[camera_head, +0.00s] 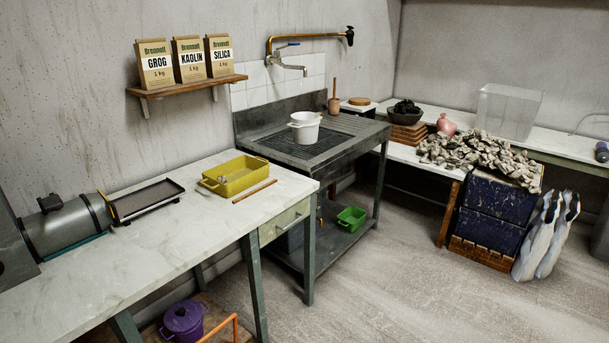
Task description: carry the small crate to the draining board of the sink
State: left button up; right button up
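A yellow crate (247,182) with low walls stands on the marble-topped table near its right end. A smaller green crate (351,212) stands on the lower shelf under the sink, towards its right end. The dark sink (280,152) is against the back wall. A white pot (305,138) sits over its black grating. The ridged draining board (352,125) is at the right of the sink and looks mostly bare. Neither of my grippers is in view.
A wooden stick (255,191) lies in front of the yellow crate. A dark tray (147,199) and a grey cylindrical machine (68,228) are further left. Rubble (482,155) covers part of the right bench. The floor in front of the sink is clear.

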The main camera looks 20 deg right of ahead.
aim_at(363, 128)
jog(key=z, duration=0.1)
jog(key=i+l+u, duration=0.3)
jog(key=u, duration=0.2)
jog(key=i+l+u, duration=0.25)
jog(key=l+u, duration=0.2)
